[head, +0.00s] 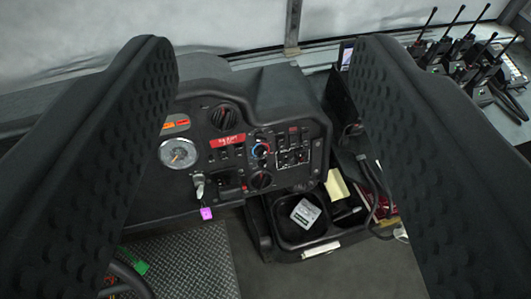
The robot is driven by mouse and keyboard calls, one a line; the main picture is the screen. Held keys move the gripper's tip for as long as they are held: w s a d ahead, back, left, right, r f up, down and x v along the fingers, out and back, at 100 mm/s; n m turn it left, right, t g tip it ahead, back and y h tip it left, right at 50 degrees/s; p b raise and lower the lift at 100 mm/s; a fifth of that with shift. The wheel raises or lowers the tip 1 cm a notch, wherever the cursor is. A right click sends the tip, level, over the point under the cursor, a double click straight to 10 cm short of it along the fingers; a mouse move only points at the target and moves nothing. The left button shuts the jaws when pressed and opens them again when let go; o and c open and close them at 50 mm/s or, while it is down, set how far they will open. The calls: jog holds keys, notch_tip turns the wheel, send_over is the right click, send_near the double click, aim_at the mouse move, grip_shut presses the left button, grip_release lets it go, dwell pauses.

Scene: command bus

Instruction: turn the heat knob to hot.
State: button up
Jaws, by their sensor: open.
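The heat knob (260,151) is a small dark round knob with a blue and red coloured ring, in the middle of the black dashboard (290,95). Its pointer is too small to read. My gripper (262,62) is open, with one black, bumpy finger along each side of the view. The knob shows in the wide gap between the fingers. It lies beyond them, apart from both, and nothing is held.
Another round knob (261,180) sits just below, with several switches (292,157) to the right. A gauge (178,153) and a key with a pink tag (206,213) are to the left. A black tray (283,235) is below. Several radios (455,55) stand at the upper right.

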jog(key=w+d+f+n+h+b, duration=0.1)
jog(key=w+d+f+n, duration=0.35)
jog(key=w+f, duration=0.6)
jog(key=w+d+f+n+h+b, duration=0.1)
jog(key=w+d+f+n+b, duration=0.15)
jog(key=w+d+f, duration=0.6)
jog(key=n+g+y+b, duration=0.1)
jog(key=n+y+b, duration=0.1)
jog(key=n+y, duration=0.6)
send_near(264, 155)
jog(key=shift+g, duration=0.3)
jog(key=b+x, duration=0.2)
jog(key=x, duration=0.5)
jog(key=shift+w, duration=0.1)
jog(key=shift+w+a, duration=0.35)
jog(key=shift+w, duration=0.3)
jog(key=shift+f, duration=0.1)
jog(key=c, duration=1)
